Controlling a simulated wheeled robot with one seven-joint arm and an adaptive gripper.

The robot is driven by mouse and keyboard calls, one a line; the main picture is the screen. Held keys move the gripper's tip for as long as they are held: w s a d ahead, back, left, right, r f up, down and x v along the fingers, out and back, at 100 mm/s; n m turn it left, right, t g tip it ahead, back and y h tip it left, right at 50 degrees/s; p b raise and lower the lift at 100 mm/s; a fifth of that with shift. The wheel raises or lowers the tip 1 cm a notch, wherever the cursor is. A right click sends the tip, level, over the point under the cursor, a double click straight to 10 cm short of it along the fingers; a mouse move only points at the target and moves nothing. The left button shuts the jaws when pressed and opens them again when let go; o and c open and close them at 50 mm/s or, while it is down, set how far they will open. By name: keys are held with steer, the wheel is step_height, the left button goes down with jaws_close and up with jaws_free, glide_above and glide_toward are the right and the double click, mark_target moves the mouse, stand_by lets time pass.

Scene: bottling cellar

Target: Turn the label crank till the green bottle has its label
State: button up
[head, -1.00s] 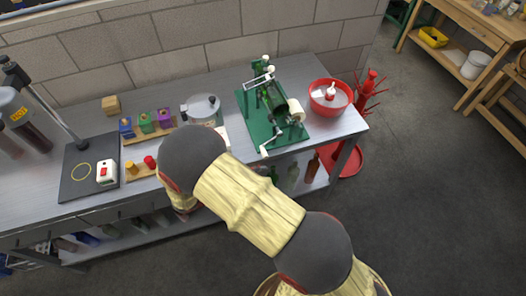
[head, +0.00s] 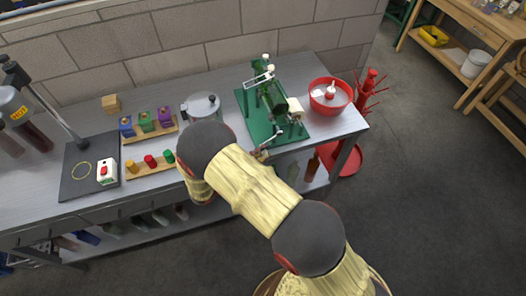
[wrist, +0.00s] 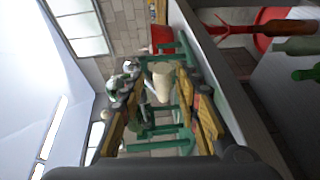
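The green labelling machine (head: 293,131) stands on the right part of the steel bench. The green bottle (head: 276,101) lies in its cradle; I cannot make out a label on it. The cream label roll (head: 298,109) is at the machine's right side. My gripper (head: 262,155) is at the machine's front edge, by the crank, which it and my arm partly hide. In the wrist view my two wood-coloured fingers (wrist: 163,112) stand apart, with the green machine frame (wrist: 158,131) and a cream part (wrist: 162,82) seen between them. I see nothing clamped between the fingers.
A red bowl (head: 343,104) sits close to the machine's right, with a red bottle tree (head: 369,88) beyond. A lidded pot (head: 202,107) is on its left, then blocks, coloured caps (head: 150,162) and a dark mat (head: 78,185).

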steer(key=shift+w+d, duration=0.1)
steer(key=shift+c, duration=0.8)
jaws_close()
